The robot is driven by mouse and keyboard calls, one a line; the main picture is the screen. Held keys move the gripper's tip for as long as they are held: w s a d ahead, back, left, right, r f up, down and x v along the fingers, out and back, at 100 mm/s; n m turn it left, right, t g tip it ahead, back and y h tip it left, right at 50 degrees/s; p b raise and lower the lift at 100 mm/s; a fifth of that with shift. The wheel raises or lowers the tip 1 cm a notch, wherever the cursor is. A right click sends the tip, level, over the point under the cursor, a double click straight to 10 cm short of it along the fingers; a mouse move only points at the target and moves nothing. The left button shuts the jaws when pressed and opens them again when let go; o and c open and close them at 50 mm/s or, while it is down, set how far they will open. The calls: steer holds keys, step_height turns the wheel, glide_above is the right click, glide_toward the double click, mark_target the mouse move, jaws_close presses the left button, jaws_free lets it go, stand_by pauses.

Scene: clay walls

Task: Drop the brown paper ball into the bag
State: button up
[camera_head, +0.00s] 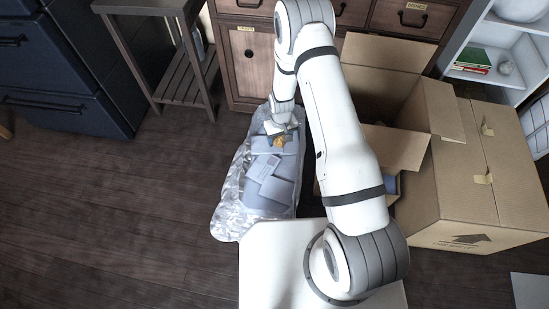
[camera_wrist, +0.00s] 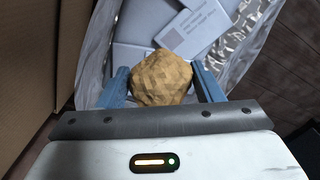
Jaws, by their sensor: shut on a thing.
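The brown paper ball (camera_wrist: 160,78) is crumpled and sits between the two fingers of my gripper (camera_wrist: 163,88), which is shut on it. The bag (camera_head: 228,196) is clear, shiny plastic and stands open on the floor, with grey-blue packets or papers inside. The ball and gripper are over the bag's opening. The bag's plastic side (camera_wrist: 262,40) also shows in the wrist view. How high the ball is above the packets is hard to tell.
A wooden drawer cabinet (camera_head: 247,66) is behind the bag, and a dark slatted table (camera_head: 180,85) stands at back left. A white shelf (camera_head: 500,75) is at far right. The dark wood floor at left is clear.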

steer(key=shift+w+f+b, duration=0.1)
steer(key=shift+f+b, duration=0.2)
steer(key=shift+f, duration=0.2)
step_height(320, 180, down, 5)
steer(key=b, duration=0.3)
steer(key=o, duration=1)
step_height(320, 180, up, 7)
steer(key=p, duration=0.3)
steer(key=shift+r, duration=0.4)
